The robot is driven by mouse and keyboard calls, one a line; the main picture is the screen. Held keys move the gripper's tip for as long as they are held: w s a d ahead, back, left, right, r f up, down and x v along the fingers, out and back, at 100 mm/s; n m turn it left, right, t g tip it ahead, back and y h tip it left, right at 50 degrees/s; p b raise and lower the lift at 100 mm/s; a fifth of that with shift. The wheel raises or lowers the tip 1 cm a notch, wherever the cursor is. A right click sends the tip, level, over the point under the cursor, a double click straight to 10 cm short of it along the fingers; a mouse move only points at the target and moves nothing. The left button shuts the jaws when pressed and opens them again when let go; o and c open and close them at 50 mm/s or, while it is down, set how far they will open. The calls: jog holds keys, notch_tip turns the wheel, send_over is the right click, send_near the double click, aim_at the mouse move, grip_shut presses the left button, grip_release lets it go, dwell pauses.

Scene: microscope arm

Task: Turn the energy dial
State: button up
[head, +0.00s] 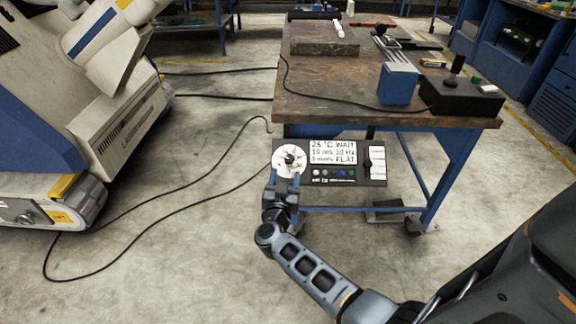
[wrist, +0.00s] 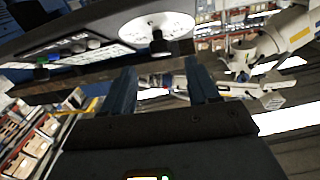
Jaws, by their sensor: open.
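The energy dial (head: 289,158) is a round white disc with a black knob at its centre. It sits at the left end of a dark control panel (head: 326,178) under the front edge of the table. In the wrist view the dial's white disc (wrist: 150,27) shows at the top, with its black knob (wrist: 160,46) pointing out. My gripper (head: 284,176) is just in front of the dial's lower part, with its two fingers pointing at the panel. In the wrist view my gripper (wrist: 160,68) has its fingers apart, and the knob appears beyond the gap. I see no contact.
The panel also carries a white display (head: 333,152), a row of small buttons (head: 334,173) and a black switch (head: 367,163). The worktable (head: 340,95) above holds a joystick box (head: 460,95). A large white machine (head: 110,90) stands at left. Cables lie on the floor.

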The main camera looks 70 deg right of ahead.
aim_at(289, 161)
jog(key=x, duration=0.7)
jog(key=shift+b, duration=0.4)
jog(key=c, duration=1)
